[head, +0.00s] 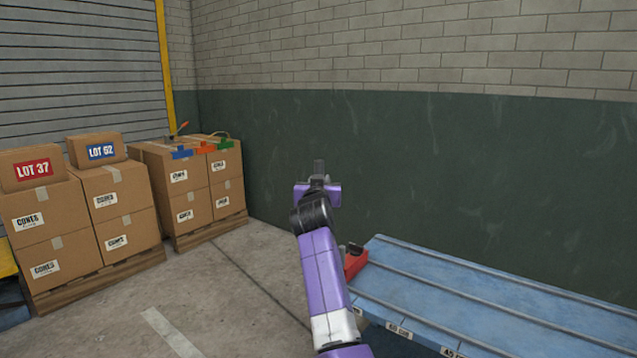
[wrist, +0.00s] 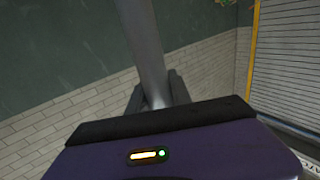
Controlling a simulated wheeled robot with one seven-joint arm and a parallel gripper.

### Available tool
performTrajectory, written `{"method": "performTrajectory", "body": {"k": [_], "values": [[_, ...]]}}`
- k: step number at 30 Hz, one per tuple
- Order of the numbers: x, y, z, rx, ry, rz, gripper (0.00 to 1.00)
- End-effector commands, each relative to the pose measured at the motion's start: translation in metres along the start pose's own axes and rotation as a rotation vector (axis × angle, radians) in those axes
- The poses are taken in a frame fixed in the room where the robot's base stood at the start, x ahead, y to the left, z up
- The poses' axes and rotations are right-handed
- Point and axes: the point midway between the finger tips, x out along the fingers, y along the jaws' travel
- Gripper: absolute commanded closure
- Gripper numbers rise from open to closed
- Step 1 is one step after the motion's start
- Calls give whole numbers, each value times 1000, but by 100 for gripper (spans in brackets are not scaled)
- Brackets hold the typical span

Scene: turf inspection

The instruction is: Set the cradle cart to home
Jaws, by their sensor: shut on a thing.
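My gripper (head: 318,178) is raised in front of the green wall, above and left of the blue bench. In the wrist view its dark fingers (wrist: 158,97) are shut on a smooth grey rod (wrist: 143,40), which runs up out of the picture. What the rod belongs to does not show. A red block with a dark top (head: 355,260), possibly the cradle cart, sits at the far left end of the blue railed bench (head: 480,290). My arm partly hides it. No mark reading home can be made out.
Number labels (head: 398,328) run along the bench's front edge. Stacked cartons on pallets (head: 120,225) stand at the left, with blue, orange and green pieces (head: 204,147) on the rear stack. Concrete floor (head: 220,300) lies clear between pallets and bench.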

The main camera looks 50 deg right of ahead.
Motion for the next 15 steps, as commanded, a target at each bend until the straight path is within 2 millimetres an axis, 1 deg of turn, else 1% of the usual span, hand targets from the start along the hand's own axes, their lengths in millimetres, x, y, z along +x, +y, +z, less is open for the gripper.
{"method": "performTrajectory", "body": {"k": [1, 6, 7, 9, 10, 15], "values": [[-1, -7, -1, 1, 2, -12, 100], [-1, -9, -1, 1, 2, -15, 100], [-1, -9, -1, 1, 2, -15, 71], [-1, -9, -1, 0, 2, -15, 57], [-1, -9, -1, 0, 2, -15, 53], [-1, -6, -1, 0, 1, -10, 53]]}}
